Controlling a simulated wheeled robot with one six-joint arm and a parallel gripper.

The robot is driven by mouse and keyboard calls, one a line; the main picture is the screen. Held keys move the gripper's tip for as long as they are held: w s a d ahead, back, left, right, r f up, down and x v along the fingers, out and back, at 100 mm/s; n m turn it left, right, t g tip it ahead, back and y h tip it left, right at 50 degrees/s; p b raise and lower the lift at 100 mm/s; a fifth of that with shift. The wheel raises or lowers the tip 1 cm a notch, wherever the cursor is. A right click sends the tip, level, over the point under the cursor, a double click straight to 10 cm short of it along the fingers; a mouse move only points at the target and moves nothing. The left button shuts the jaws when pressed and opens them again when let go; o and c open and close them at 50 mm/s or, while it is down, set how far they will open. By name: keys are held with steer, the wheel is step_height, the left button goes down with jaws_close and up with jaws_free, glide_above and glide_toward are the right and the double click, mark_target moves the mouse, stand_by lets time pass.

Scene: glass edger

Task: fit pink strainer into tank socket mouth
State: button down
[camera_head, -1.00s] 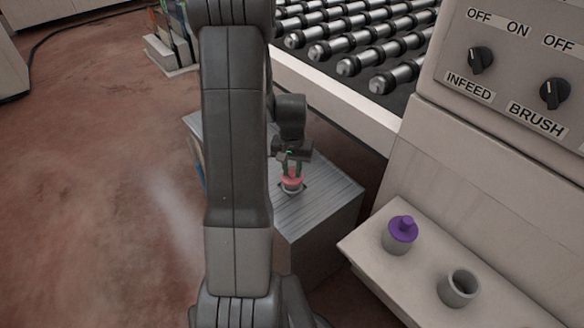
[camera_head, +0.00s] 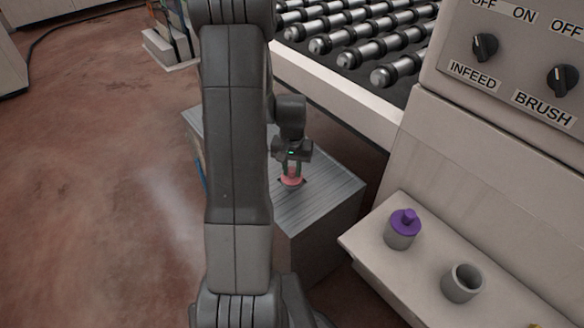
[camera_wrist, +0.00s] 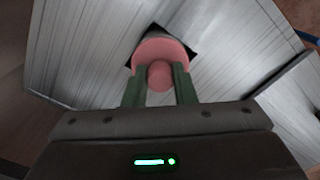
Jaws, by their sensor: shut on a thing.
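The pink strainer (camera_head: 291,181) is at the top of the grey ribbed metal tank (camera_head: 325,197). My gripper (camera_head: 292,172) is shut on its knob, from above. In the wrist view the pink strainer (camera_wrist: 160,58) has a round flange and a knob between my two green fingers (camera_wrist: 160,84). The dark square opening (camera_wrist: 190,47) in the tank top shows around the flange, which covers most of it. The strainer's lower part is hidden, and I cannot tell whether the flange rests on the tank.
A ledge (camera_head: 372,254) at the right holds a grey cup with a purple-topped piece (camera_head: 405,222) and an empty grey cup (camera_head: 462,283). The roller conveyor (camera_head: 340,42) and control panel (camera_head: 520,60) stand behind. Open floor (camera_head: 100,200) lies to the left.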

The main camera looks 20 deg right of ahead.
steer(key=shift+f, duration=0.4)
steer(key=c, duration=1.1)
jaws_free()
steer(key=shift+r, duration=0.15)
step_height(320, 180, up, 14)
steer(key=shift+f+p, duration=0.2)
steer(key=shift+p, duration=0.65)
steer(key=shift+f, duration=0.1)
step_height(320, 180, down, 14)
steer(key=shift+r+b, duration=0.1)
steer(key=shift+b, duration=0.95)
steer(key=shift+r, duration=0.35)
